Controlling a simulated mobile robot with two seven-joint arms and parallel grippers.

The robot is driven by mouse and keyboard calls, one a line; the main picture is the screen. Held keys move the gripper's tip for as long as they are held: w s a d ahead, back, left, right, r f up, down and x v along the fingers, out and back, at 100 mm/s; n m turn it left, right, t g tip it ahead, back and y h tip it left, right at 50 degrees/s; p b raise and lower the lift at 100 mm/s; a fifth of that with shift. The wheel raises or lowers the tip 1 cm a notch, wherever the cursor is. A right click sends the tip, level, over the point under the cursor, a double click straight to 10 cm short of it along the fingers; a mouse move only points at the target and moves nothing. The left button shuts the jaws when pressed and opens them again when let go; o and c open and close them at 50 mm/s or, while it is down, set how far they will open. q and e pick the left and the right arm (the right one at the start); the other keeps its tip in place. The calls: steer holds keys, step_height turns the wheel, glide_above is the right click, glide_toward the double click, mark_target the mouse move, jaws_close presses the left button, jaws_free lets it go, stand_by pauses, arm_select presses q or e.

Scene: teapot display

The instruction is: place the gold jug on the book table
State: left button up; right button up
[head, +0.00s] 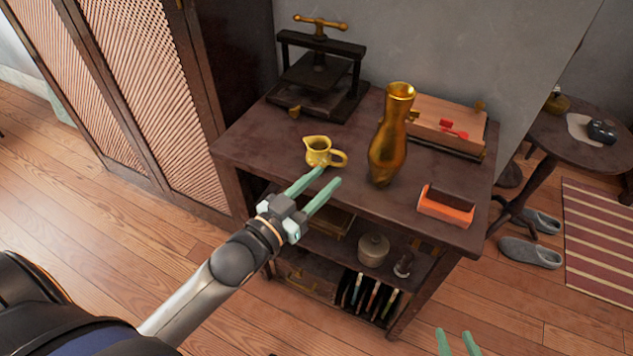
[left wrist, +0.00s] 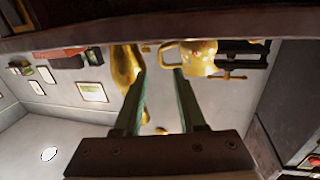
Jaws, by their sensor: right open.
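The small gold jug (head: 318,152) stands upright on the dark wooden table (head: 258,142), its handle toward the right. My left gripper (head: 330,176) is open at the table's front edge, just in front of the jug. In the left wrist view, which is upside down, the jug (left wrist: 202,58) shows past the fingertips (left wrist: 160,72), its handle near the gap between them; I cannot tell if they touch it. My right gripper (head: 454,334) is open and empty at the bottom edge of the head view. I cannot tell which table is the book table.
A tall gold vase (head: 388,145) stands close right of the jug. A black press (head: 318,80), a wooden box (head: 448,122) and an orange block (head: 446,206) share the tabletop. A round side table (head: 568,140) stands at the right. Lower shelves hold a pot (head: 373,249).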

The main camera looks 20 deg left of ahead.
arm_select(q)
steer(key=shift+s+a, duration=0.1)
steer(key=shift+s, duration=0.25)
steer(key=s+d+f+g, duration=0.1)
steer(key=s+f+g, duration=0.2)
steer(key=s+f, duration=0.3)
steer(key=s+d+f+g+y, duration=0.1)
steer(key=s+f, duration=0.4)
steer(key=f, duration=0.5)
steer(key=d+g, duration=0.1)
steer(key=g, duration=0.1)
steer(key=shift+s+d+f+g, duration=0.3)
steer(key=shift+s, duration=0.1)
steer(key=shift+a, duration=0.1)
